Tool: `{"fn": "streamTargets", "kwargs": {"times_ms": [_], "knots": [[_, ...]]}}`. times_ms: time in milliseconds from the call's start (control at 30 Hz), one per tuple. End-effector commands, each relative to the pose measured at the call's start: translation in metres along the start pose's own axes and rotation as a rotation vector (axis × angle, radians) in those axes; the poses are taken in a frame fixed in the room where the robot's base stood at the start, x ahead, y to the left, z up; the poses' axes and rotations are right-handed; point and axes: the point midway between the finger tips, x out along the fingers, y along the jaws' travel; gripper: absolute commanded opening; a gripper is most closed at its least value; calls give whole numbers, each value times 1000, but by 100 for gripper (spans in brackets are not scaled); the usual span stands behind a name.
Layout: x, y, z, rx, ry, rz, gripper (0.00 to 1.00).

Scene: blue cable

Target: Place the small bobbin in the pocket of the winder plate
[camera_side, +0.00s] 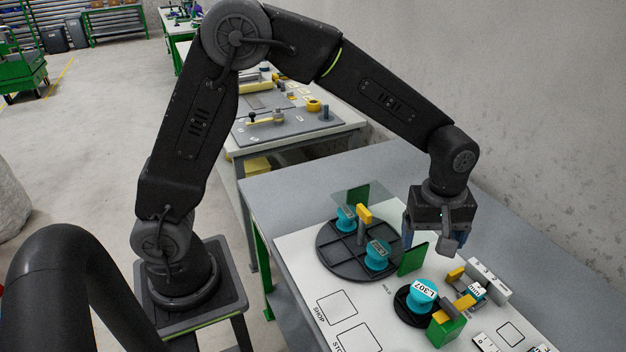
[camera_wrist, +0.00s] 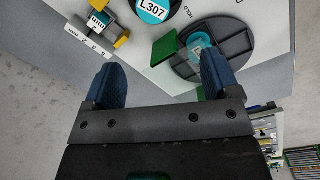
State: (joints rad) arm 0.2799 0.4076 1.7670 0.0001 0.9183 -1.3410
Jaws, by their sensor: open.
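A dark round tray (camera_side: 333,262) with raised dividers holds two small teal bobbins, one at the back (camera_side: 346,213) and one nearer the front (camera_side: 377,262). A teal bobbin labelled L307 (camera_side: 422,292) sits on a smaller dark disc (camera_side: 402,308) to the right. I cannot tell which dark round part is the winder plate. My gripper (camera_side: 432,236) is open and empty, above the bench to the right of the tray. In the wrist view, the open fingers (camera_wrist: 162,80) frame bare bench, with the tray (camera_wrist: 240,43) beyond the right finger.
A fixture with yellow blocks (camera_side: 455,275), a labelled teal part and a numbered white bar (camera_side: 490,280) stands at right.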

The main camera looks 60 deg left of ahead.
Motion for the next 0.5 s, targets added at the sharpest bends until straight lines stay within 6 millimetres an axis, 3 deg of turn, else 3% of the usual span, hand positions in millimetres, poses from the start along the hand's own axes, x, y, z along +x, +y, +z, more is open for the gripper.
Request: {"fn": "streamTargets", "kwargs": {"times_ms": [33, 200, 333, 500], "knots": [[-23, -12, -6, 53, 11, 34, 82], [-81, -66, -19, 303, 68, 124, 82], [-112, -112, -21, 497, 136, 179, 82], [-132, -172, -17, 744, 250, 224, 82]]}}
